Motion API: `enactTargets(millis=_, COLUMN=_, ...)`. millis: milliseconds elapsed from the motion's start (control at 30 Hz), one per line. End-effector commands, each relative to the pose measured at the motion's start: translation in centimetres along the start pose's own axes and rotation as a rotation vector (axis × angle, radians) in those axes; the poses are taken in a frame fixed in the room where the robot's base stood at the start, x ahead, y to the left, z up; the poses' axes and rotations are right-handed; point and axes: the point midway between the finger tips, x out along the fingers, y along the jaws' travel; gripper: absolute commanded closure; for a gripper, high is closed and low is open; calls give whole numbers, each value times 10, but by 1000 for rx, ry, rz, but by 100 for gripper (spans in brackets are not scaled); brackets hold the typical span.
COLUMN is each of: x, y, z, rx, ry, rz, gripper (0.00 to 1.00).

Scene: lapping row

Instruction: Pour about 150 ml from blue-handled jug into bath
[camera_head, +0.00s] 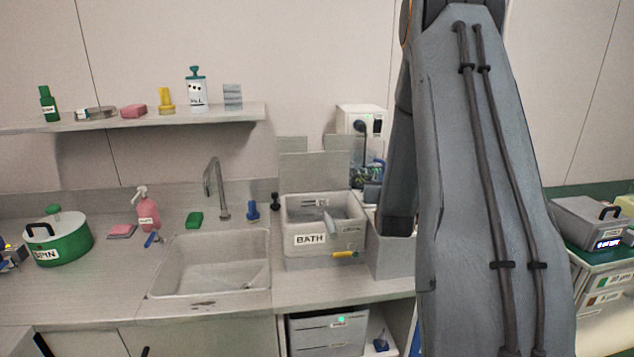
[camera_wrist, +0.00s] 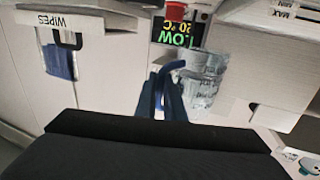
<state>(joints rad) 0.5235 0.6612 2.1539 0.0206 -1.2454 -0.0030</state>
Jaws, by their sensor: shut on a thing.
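In the wrist view the jug (camera_wrist: 207,77) is a clear, see-through vessel with a blue handle (camera_wrist: 170,68). My gripper (camera_wrist: 163,98) is shut on the blue handle, and the jug body is to the right of the fingers. Its liquid level is too unclear to read. In the head view the bath (camera_head: 337,242) is a grey open box labelled BATH, on the counter right of the sink. My arm covers the area right of the bath, and neither my gripper nor the jug shows there.
The sink (camera_head: 172,281) with its tap (camera_head: 218,190) lies left of the bath. A white device (camera_head: 357,121) stands behind it. In the wrist view a lit display (camera_wrist: 178,33) reads LOW, near the jug, and a WIPES box (camera_wrist: 95,22) is at upper left.

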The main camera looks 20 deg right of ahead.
Motion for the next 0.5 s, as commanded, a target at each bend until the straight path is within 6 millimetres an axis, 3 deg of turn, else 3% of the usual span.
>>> enactTargets(millis=500, x=-3, y=-6, z=-5, rx=-48, ry=28, rz=-6, gripper=100)
